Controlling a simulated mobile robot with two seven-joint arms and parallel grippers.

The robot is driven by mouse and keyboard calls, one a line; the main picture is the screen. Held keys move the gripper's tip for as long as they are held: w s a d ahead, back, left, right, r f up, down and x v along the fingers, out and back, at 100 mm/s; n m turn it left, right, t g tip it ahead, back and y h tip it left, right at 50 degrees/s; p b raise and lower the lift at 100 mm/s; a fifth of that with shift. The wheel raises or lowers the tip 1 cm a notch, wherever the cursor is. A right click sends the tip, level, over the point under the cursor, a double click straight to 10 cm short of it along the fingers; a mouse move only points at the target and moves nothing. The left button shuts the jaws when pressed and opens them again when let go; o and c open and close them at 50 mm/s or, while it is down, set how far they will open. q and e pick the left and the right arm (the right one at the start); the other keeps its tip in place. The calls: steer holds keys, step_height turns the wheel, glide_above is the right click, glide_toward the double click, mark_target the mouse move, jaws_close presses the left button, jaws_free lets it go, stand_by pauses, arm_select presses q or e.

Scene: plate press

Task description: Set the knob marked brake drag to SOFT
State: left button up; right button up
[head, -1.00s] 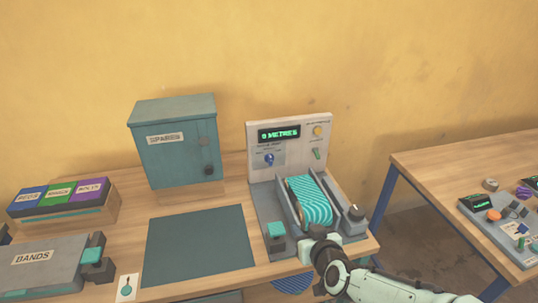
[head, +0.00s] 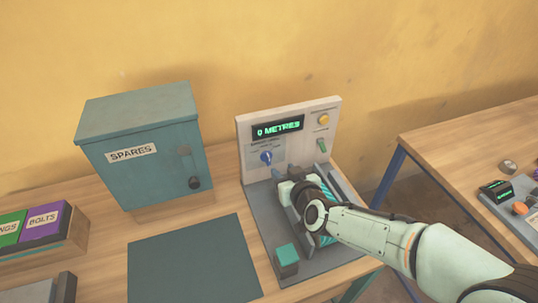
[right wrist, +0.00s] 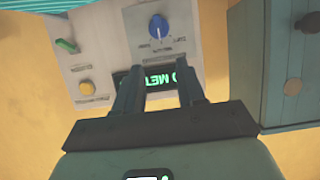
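The blue knob (head: 266,157) sits on the upright grey-white panel (head: 243,130) of the machine, below a green display reading 0 METRES. Its small labels are too small to read. My right gripper (head: 280,180) is in front of the panel, just below and right of the knob in the head view. In the right wrist view its two fingers (right wrist: 158,75) are apart with nothing between them, and the knob is past the tips. My left gripper is out of view.
A yellow button (head: 323,119) and a green switch (head: 321,145) are on the panel's right. My right arm hides much of the striped drum (head: 325,239). A teal SPARES cabinet (head: 140,150) stands left. A dark mat (head: 190,260) lies clear.

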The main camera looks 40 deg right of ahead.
mark_target(268, 156)
steer(key=x, duration=1.1)
steer(key=shift+w+f, duration=0.1)
steer(key=shift+w, duration=0.15)
jaws_close()
